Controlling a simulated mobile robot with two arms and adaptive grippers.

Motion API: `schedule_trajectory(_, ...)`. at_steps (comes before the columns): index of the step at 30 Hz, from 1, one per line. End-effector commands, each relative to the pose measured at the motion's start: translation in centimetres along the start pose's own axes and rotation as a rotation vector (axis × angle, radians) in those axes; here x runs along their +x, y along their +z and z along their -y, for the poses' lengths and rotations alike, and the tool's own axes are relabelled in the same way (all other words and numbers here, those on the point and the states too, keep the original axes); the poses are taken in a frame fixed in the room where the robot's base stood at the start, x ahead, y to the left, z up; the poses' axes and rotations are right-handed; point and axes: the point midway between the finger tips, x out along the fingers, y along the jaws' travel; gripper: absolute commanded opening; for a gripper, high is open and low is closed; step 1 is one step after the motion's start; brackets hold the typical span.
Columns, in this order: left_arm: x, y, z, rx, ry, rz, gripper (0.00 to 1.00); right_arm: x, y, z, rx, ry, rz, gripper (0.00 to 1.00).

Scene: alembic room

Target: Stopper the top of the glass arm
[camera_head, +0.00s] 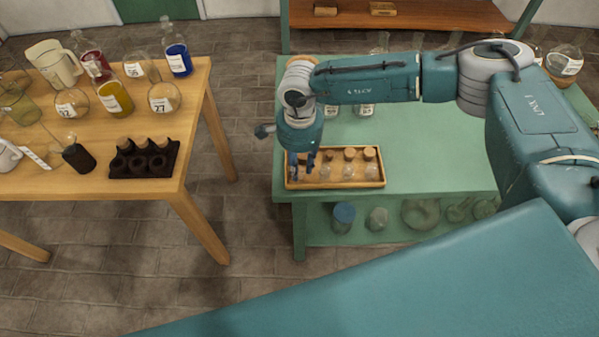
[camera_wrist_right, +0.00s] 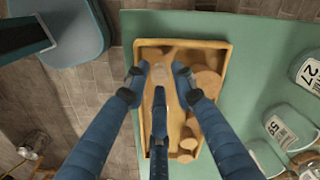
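A shallow wooden tray (camera_head: 335,186) lies at the near left corner of the green table. It holds cork stoppers (camera_head: 369,153) and small clear glass pieces (camera_head: 371,173). My right gripper (camera_head: 303,163) points down over the tray's left end, its fingers apart. In the right wrist view, the gripper (camera_wrist_right: 159,80) has its fingers spread over the tray (camera_wrist_right: 227,60). A small pale, clear piece (camera_wrist_right: 160,72) shows between the fingertips; I cannot tell whether they touch it. Corks (camera_wrist_right: 206,80) lie right of the fingers. I cannot pick out the glass arm. My left gripper is not in view.
A wooden table (camera_head: 70,185) at left carries several labelled flasks, a jug (camera_head: 55,63) and a black rack (camera_head: 145,160) with corks. Bare floor separates it from the green table (camera_head: 430,160). Bottles stand behind my right arm; glassware sits on the lower shelf.

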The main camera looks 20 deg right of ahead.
Motion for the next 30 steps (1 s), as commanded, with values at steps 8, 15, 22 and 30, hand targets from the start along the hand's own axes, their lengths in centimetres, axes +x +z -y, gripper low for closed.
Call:
schedule_trajectory(8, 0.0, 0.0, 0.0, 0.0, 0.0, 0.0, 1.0, 0.0, 0.0, 0.0, 0.0, 0.0, 0.0, 0.0)
schedule_trajectory(15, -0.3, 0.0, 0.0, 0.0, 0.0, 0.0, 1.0, -0.5, 0.0, 0.0, 0.0, 0.0, 0.0, 0.0)
schedule_trajectory(22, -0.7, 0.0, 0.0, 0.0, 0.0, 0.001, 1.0, -1.4, 0.0, 0.0, 0.0, 0.001, 0.0, 0.0)
schedule_trajectory(30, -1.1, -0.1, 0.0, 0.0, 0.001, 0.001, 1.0, -2.5, 0.0, 0.0, 0.001, 0.0, 0.001, 0.0)
